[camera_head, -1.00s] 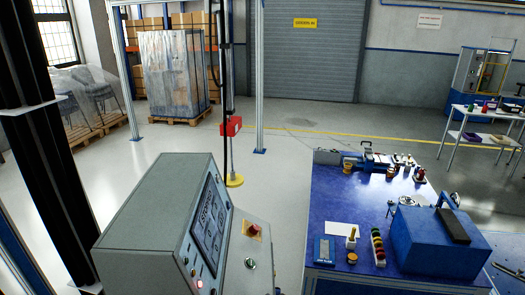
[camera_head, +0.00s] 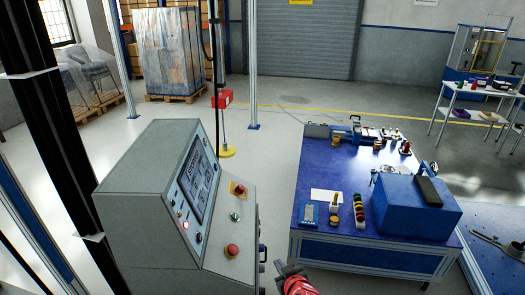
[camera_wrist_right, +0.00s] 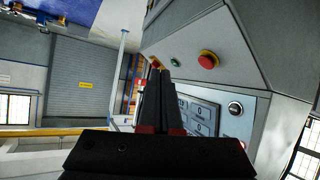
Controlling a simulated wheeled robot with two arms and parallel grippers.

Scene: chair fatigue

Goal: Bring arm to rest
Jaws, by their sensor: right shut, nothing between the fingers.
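My right gripper (camera_head: 284,268) shows at the bottom edge of the head view, with red on the part behind its fingers. It is just right of the grey control console (camera_head: 150,185) and apart from the blue table. In the right wrist view its two dark fingers (camera_wrist_right: 156,72) lie together with nothing between them. The console's panel with a red mushroom button (camera_wrist_right: 208,60) and a screen (camera_wrist_right: 200,115) shows beyond the fingers. My left gripper is not in view.
A blue table (camera_head: 315,180) stands to the right, carrying a blue box (camera_head: 400,208), small coloured pieces and a tablet-like blue item (camera_head: 310,213). A steel post (camera_head: 252,65) and a red box (camera_head: 222,99) stand behind the console. Floor between console and table is free.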

